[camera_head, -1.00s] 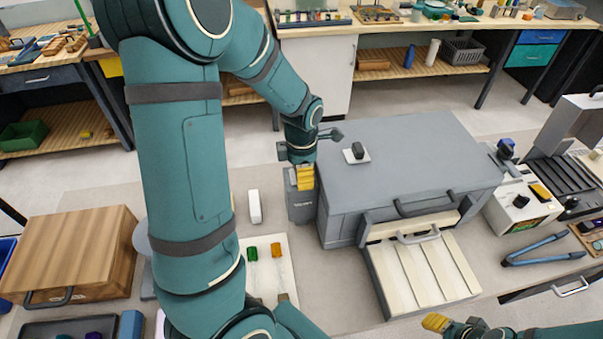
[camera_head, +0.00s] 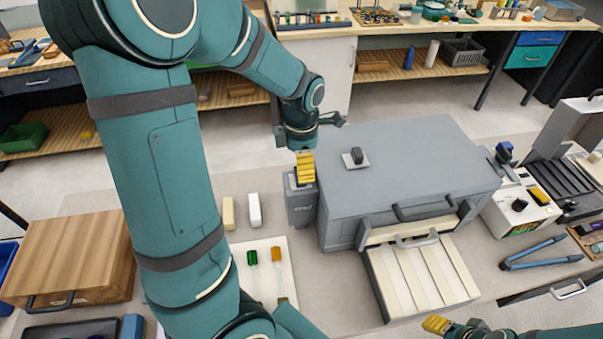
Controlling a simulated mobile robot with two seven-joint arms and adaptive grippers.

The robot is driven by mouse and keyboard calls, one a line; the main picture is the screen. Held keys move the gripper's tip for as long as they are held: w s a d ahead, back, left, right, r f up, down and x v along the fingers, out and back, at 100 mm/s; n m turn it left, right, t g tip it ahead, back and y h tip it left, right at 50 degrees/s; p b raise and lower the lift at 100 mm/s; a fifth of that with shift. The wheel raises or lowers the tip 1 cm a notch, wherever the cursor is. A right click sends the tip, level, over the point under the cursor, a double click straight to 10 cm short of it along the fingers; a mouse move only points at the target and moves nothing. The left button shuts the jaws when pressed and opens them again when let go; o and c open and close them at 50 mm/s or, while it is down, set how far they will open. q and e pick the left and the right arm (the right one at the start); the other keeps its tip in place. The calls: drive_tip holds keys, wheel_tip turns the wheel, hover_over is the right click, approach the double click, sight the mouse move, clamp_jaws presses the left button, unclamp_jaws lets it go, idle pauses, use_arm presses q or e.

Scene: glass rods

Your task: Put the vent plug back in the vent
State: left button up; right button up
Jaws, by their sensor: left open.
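The grey kiln-like box (camera_head: 420,150) stands right of centre with a lowered front flap. On its top, near the left, a small dark knob (camera_head: 357,155), which looks like the vent plug, sits on a pale square plate (camera_head: 346,163). I cannot make out the vent opening. My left gripper (camera_head: 306,167) is open, pointing down with yellow fingertips, just left of the box's top and above a small grey unit (camera_head: 300,203). It is apart from the knob. My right gripper (camera_head: 438,324) shows only partly at the bottom edge; its opening is unclear.
A white tray (camera_head: 240,272) with green and amber pieces lies left of the box, near two pale blocks (camera_head: 254,210). A wooden box (camera_head: 70,255) stands at left. Blue-handled pliers (camera_head: 535,253) and a white device (camera_head: 518,210) are at right. The box top is otherwise clear.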

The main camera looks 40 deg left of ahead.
use_arm(q)
wheel_tip(320, 180, up, 6)
drive_tip(key=shift+r, duration=0.25)
drive_tip(key=shift+w, duration=0.1)
idle(0.5)
